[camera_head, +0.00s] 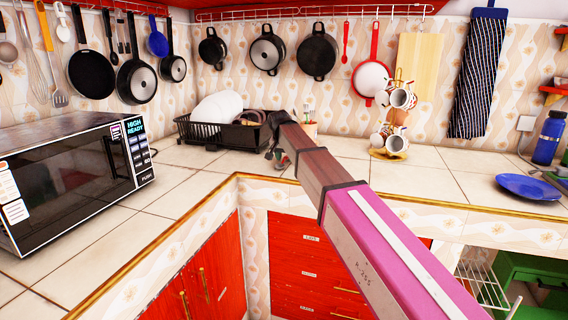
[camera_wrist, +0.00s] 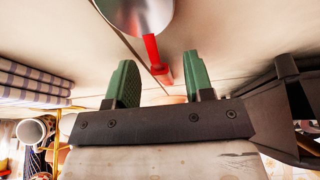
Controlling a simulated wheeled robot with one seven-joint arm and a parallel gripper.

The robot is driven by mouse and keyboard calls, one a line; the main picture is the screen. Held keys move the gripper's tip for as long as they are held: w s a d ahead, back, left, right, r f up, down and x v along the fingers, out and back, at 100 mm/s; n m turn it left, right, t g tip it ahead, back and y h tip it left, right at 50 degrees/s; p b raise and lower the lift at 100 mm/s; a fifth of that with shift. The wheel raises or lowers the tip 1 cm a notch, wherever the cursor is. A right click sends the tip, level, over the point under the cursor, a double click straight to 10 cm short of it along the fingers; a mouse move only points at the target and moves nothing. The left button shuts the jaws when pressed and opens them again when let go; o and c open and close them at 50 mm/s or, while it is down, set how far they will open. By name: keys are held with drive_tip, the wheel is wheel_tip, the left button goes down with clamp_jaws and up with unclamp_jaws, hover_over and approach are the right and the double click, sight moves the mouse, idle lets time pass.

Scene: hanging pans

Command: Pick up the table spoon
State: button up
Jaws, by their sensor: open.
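In the wrist view, a spoon with a shiny metal bowl (camera_wrist: 135,12) and a red handle (camera_wrist: 151,48) lies over the pale tiles. Its bowl is cut off by the top edge. My gripper (camera_wrist: 158,62) is open, with one green finger on each side of the line of the handle. The handle end shows in the gap between the fingers, and no contact is visible. In the head view, my gripper (camera_head: 279,158) is low over the back corner of the counter, in front of the dish rack. The spoon is mostly hidden there by my arm.
A black dish rack (camera_head: 205,135) with white plates stands just left of my gripper. A cutlery holder (camera_head: 309,129) stands behind it. A mug stand (camera_head: 391,153) is to the right. A microwave (camera_head: 75,175) fills the left counter. Pans hang on the wall.

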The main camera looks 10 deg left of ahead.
clamp_jaws()
drive_tip(key=shift+r, duration=0.1)
drive_tip(key=shift+r, duration=0.45)
drive_tip(key=r, duration=0.2)
drive_tip(key=s+a+r, duration=0.1)
drive_tip(key=shift+r, duration=0.4)
drive_tip(key=s+a+r, duration=0.6)
drive_tip(key=s+a, duration=0.1)
drive_tip(key=shift+a, duration=0.3)
